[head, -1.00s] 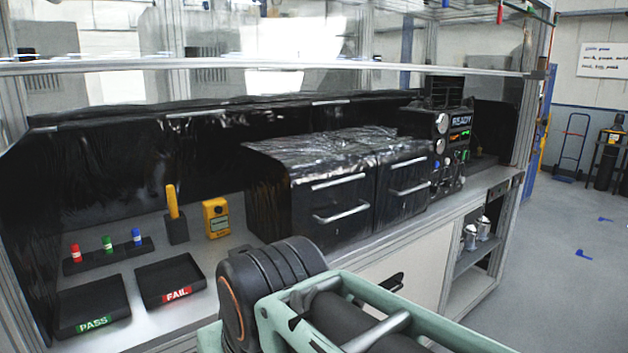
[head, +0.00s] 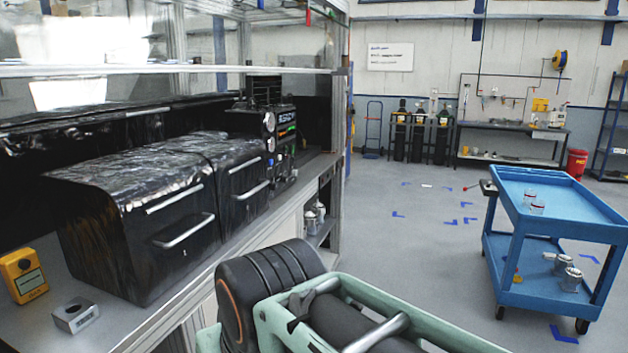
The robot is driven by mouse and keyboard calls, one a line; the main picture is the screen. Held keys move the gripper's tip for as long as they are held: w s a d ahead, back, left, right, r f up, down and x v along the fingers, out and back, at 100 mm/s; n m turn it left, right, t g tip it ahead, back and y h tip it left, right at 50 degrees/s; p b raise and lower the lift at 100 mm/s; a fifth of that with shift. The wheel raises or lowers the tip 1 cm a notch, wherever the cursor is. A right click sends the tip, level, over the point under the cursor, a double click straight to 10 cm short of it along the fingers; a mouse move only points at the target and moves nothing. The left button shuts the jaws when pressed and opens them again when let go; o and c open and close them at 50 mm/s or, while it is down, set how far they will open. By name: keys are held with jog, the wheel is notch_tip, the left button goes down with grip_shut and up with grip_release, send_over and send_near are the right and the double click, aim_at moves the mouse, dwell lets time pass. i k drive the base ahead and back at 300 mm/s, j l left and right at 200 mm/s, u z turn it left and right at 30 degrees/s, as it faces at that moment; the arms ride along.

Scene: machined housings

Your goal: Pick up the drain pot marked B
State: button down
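Metal pots with a silvery finish, possibly drain pots, show in two places in the head view. Two pots (head: 312,217) stand close together on the lower shelf of the bench, partly cut off by the bench frame. Two more silvery pots (head: 571,280) stand on the lower shelf of the blue cart (head: 560,230) at the right. No letter B can be read on any of them at this size. My arm fills the bottom middle of the view, but my gripper is out of view.
Two clear jars with red bands (head: 530,197) stand on the cart's top. The bench (head: 150,325) carries black-covered drawer boxes (head: 150,215), a grey block (head: 75,315) and a yellow meter (head: 23,275). Open floor (head: 400,250) lies between bench and cart.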

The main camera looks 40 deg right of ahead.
aim_at(529, 194)
jog(key=z, duration=2.45)
jog(key=i+j+u, duration=0.35)
jog(key=i+j, duration=0.15)
jog(key=i+j+u, duration=0.15)
jog(key=i, duration=0.35)
jog(key=i+j+u, duration=0.2)
jog(key=i, duration=0.35)
jog(key=i+z, duration=0.15)
jog(key=i, duration=1)
jog(key=i+z, duration=0.3)
jog(key=i, duration=0.2)
jog(key=i+j+z, duration=0.25)
jog(key=i, duration=0.3)
jog(key=i+l+z, duration=0.1)
jog(key=i+z, duration=0.8)
jog(key=k, duration=0.1)
